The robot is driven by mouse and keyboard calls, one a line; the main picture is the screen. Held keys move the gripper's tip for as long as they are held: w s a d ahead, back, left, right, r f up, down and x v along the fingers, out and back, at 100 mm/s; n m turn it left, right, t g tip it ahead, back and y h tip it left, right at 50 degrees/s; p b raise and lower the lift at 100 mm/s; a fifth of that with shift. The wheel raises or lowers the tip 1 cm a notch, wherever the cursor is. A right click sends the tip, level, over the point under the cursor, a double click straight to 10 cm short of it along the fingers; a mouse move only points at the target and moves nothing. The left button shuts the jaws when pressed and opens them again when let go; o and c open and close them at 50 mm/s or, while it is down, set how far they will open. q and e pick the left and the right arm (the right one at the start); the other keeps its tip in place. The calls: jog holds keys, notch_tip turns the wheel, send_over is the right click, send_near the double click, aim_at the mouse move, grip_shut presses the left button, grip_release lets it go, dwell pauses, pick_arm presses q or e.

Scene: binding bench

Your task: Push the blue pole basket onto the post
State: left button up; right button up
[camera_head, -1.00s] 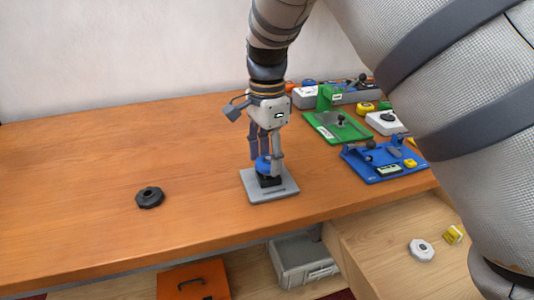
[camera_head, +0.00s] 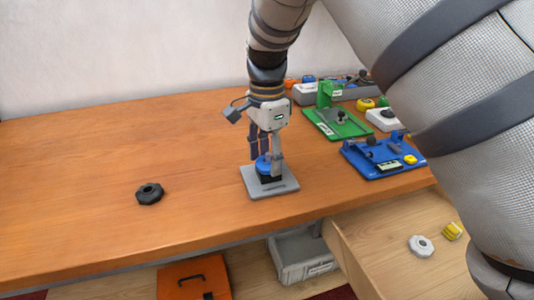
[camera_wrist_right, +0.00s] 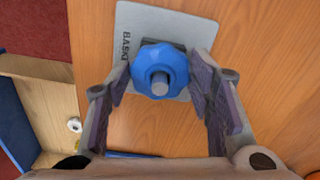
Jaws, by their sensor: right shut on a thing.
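The blue pole basket (camera_head: 263,165), a faceted blue ring, sits low over the grey base plate (camera_head: 283,189), above its dark block. In the right wrist view the basket (camera_wrist_right: 150,60) is around the grey post (camera_wrist_right: 160,83), whose tip shows through its middle. My right gripper (camera_head: 266,160) points down from above and is shut on the basket, with a finger on each side (camera_wrist_right: 160,75). The fingers hide part of the basket in the head view, and I cannot tell whether it is fully seated. My left gripper is not in view.
A black ring (camera_head: 149,194) lies on the bench to the left. A green fixture (camera_head: 338,123) and a blue fixture (camera_head: 383,160) stand to the right. A white ring (camera_head: 421,246) and a yellow piece (camera_head: 452,231) lie in the open drawer. The bench's left side is mostly clear.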

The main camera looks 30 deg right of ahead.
aim_at(267, 155)
jog(key=shift+f, duration=0.15)
jog(key=o, duration=1.4)
notch_tip(267, 155, up, 12)
jog(key=shift+f, duration=0.2)
dwell(0.3)
jog(key=shift+f, duration=0.1)
